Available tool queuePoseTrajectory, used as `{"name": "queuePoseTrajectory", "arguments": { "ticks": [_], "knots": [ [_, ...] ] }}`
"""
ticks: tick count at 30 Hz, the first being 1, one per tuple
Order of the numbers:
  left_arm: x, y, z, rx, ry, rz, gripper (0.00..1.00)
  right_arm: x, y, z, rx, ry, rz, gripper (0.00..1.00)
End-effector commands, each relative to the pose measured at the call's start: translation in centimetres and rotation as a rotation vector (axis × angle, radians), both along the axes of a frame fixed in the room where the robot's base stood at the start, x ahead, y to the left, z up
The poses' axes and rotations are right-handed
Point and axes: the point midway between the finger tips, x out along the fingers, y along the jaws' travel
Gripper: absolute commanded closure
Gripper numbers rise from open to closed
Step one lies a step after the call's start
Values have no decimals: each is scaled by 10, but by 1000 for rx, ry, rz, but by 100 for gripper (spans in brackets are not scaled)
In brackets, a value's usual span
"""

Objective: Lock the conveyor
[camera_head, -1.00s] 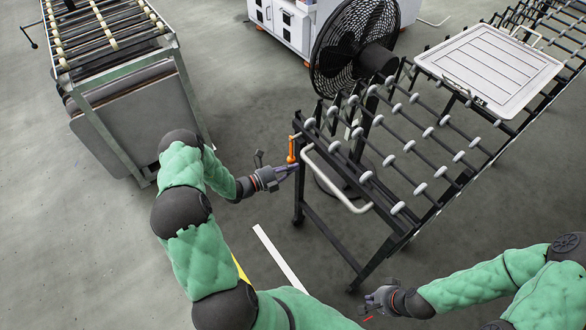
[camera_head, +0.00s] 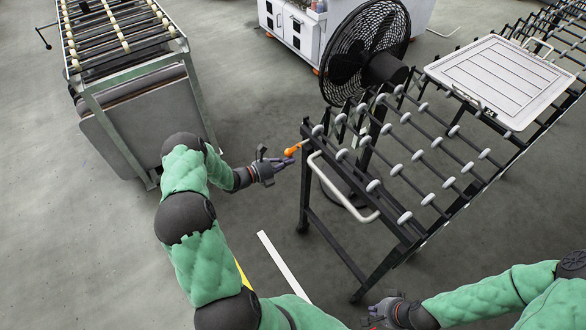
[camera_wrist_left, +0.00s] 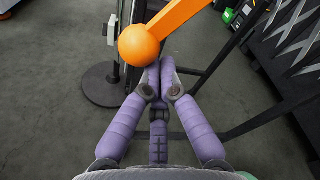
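The roller conveyor (camera_head: 312,190) stands at the right, with a black frame and white wheels. An orange lever with a ball end (camera_head: 289,152) sits at its near left corner and points out to the left. My left gripper (camera_head: 285,161) is just below and beside the ball. In the left wrist view the purple fingertips (camera_wrist_left: 159,72) are together, and the orange ball (camera_wrist_left: 139,45) is right in front of them, not between them. I cannot tell if they touch. My right gripper (camera_head: 372,316) is low in the head view, away from the conveyor, its fingers unclear.
A white handle bar (camera_head: 335,190) curves off the conveyor's near end. A white tray (camera_head: 500,78) lies on the rollers. A black fan (camera_head: 362,45) stands behind. Another roller table (camera_head: 140,115) is at left. The floor between is clear.

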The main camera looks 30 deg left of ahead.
Motion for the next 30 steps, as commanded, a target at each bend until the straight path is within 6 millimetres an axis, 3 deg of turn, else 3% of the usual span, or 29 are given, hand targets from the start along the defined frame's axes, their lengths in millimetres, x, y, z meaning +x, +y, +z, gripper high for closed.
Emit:
{"name": "queuePoseTrajectory", "arguments": {
  "ticks": [9, 18, 30],
  "knots": [
    [13, 31, 19, 276, -117, 0, 100, 0, 0, 0, 0, 0, 0, 100],
    [21, 50, 38, 490, -204, -1, 100, 0, 0, 3, 0, 0, 0, 100],
    [25, 59, 51, 521, -216, -1, 100, 0, 0, 6, 0, 0, 0, 100]
  ]
}}
